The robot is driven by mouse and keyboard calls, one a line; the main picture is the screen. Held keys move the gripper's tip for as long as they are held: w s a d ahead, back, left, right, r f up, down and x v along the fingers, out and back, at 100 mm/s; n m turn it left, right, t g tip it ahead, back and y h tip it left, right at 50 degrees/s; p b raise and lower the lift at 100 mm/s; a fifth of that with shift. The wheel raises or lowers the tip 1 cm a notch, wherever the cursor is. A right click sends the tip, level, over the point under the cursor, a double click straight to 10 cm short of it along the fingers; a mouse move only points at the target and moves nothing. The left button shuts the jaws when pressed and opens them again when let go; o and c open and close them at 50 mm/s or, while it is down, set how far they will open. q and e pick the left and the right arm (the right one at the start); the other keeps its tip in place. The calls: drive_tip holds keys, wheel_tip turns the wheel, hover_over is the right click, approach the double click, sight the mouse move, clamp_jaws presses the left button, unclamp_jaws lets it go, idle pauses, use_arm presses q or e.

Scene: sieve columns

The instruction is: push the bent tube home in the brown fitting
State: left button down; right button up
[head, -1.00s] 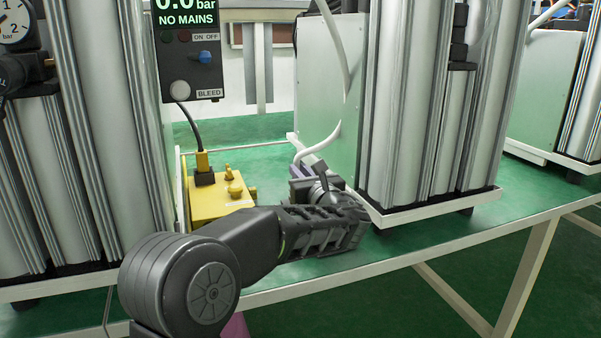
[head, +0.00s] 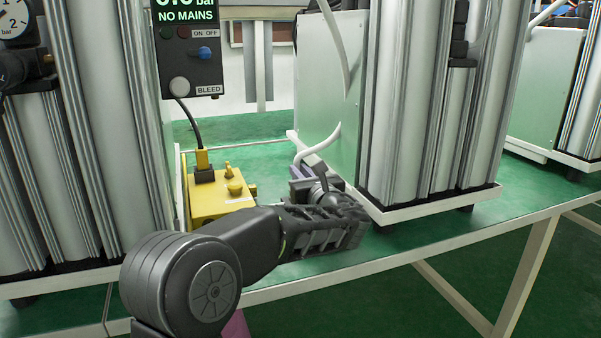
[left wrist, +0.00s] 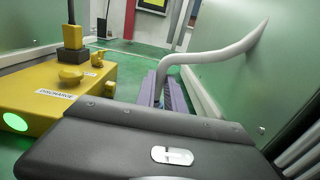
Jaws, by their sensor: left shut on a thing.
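The bent tube is a pale, curved tube (head: 320,147) beside the left side panel of the middle column unit. It also shows in the left wrist view (left wrist: 215,56), where its lower end runs down between the purple finger pads. My left gripper (left wrist: 166,92) is shut on that end. In the head view the same gripper (head: 302,173) is low beside the unit, largely hidden by my own wrist. I cannot make out the brown fitting; the tube's far end meets or passes close to the pale panel. My right gripper is out of view.
A yellow box (head: 210,203) marked DISCHARGE in the wrist view stands left of my gripper, with a black cable plugged in. Column units (head: 430,110) stand close on either side. The green bench (head: 270,130) is clear behind. A second pale tube (head: 337,45) hangs above.

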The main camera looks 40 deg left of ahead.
use_arm(q)
drive_tip(key=shift+f, duration=0.15)
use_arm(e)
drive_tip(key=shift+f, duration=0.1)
use_arm(q)
drive_tip(key=c, duration=1.3)
unclamp_jaws()
drive_tip(key=shift+c, duration=0.2)
